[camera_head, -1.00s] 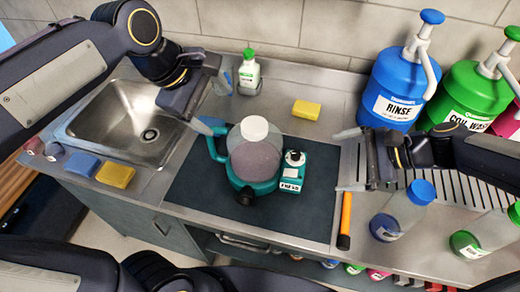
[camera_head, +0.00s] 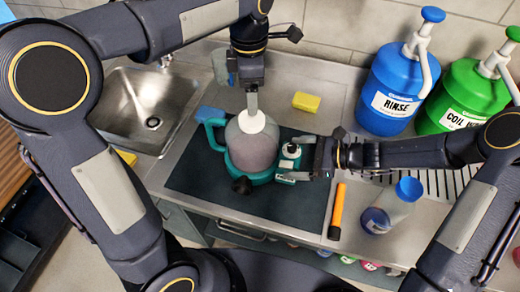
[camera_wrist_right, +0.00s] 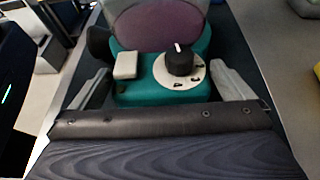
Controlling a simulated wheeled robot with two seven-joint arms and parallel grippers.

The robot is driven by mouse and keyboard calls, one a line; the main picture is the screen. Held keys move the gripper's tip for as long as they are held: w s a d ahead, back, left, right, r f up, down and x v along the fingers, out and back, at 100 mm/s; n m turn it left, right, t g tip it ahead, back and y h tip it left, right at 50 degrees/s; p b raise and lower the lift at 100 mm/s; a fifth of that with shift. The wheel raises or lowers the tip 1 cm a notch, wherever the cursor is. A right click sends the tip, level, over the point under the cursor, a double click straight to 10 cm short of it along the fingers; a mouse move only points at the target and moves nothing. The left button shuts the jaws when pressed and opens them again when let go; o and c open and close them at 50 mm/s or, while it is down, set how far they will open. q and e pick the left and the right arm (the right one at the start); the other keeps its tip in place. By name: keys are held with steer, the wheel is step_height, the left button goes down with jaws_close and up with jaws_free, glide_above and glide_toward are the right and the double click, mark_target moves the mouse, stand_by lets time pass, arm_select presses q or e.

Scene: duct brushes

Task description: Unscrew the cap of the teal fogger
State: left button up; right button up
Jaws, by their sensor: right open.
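The teal fogger (camera_head: 246,178) stands on the dark mat, with a cloudy tank (camera_head: 251,150) and a white cap (camera_head: 252,121) on top. My left gripper (camera_head: 252,104) points down at the cap from above; a pale finger reaches it, and I cannot tell whether the jaws grip it. My right gripper (camera_head: 298,160) is open at the fogger's right side. In the right wrist view its fingers (camera_wrist_right: 164,88) stand on either side of the teal control box (camera_wrist_right: 150,93) with its black dial (camera_wrist_right: 180,60); gaps show beside the box.
A blue RINSE jug (camera_head: 393,95) and a green jug (camera_head: 462,98) stand at the back right. An orange-handled tool (camera_head: 338,208) and a blue-capped bottle (camera_head: 392,205) lie right of the mat (camera_head: 205,178). A yellow sponge (camera_head: 306,102) is behind; the sink (camera_head: 145,105) is left.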

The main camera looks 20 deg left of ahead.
steer(key=shift+a+f, duration=0.15)
steer(key=shift+a, duration=0.25)
steer(key=shift+c, duration=0.3)
